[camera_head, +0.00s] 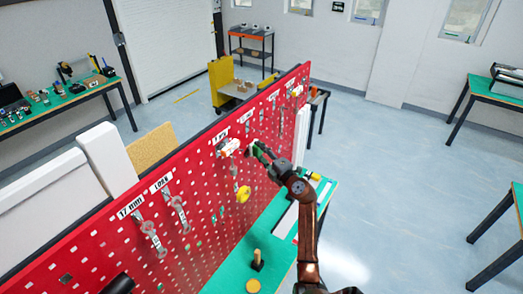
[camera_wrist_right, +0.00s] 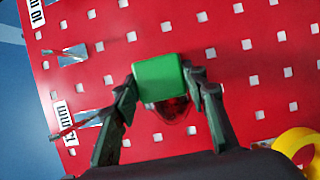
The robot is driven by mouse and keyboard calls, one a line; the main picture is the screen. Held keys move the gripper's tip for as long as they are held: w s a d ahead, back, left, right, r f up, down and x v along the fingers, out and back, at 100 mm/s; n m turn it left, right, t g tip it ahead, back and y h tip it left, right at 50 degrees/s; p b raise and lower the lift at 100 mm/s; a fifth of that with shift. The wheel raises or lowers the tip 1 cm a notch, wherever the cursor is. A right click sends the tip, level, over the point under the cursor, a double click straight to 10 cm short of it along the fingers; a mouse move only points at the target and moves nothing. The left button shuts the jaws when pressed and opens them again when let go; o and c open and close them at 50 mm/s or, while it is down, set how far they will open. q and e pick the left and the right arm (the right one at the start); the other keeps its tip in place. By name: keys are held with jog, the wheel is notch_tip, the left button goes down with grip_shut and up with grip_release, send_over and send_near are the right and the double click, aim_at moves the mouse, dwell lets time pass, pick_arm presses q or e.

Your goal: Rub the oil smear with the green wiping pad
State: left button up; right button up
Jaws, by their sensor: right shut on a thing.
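The green wiping pad (camera_wrist_right: 161,76) is between the two fingers of my right gripper (camera_wrist_right: 160,84), which is shut on it. In the head view my right gripper (camera_head: 260,151) is close in front of the red pegboard (camera_head: 205,185). I cannot tell whether the pad touches the board. A dark, glossy red rounded patch (camera_wrist_right: 173,110) shows just below the pad in the right wrist view. I cannot tell whether it is the oil smear or part of the held pad. No other smear is clear.
Hooks with labels and metal tools (camera_head: 148,232) hang on the board. A yellow roll (camera_head: 243,194) hangs below my right gripper and also shows in the right wrist view (camera_wrist_right: 296,143). A green bench top (camera_head: 275,263) lies along the board's foot. Open floor is to the right.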

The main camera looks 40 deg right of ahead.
jog(key=shift+s+a+r+p, duration=0.1)
jog(key=shift+s+a+p, duration=0.05)
jog(key=shift+a+p, duration=0.25)
jog(key=shift+s+a+r+p, duration=0.1)
jog(key=shift+a+p, duration=0.15)
jog(key=shift+a, duration=0.25)
jog(key=shift+s+a+f+p, duration=0.1)
jog(key=shift+s+a+p, duration=0.15)
jog(key=shift+a+p, duration=0.5)
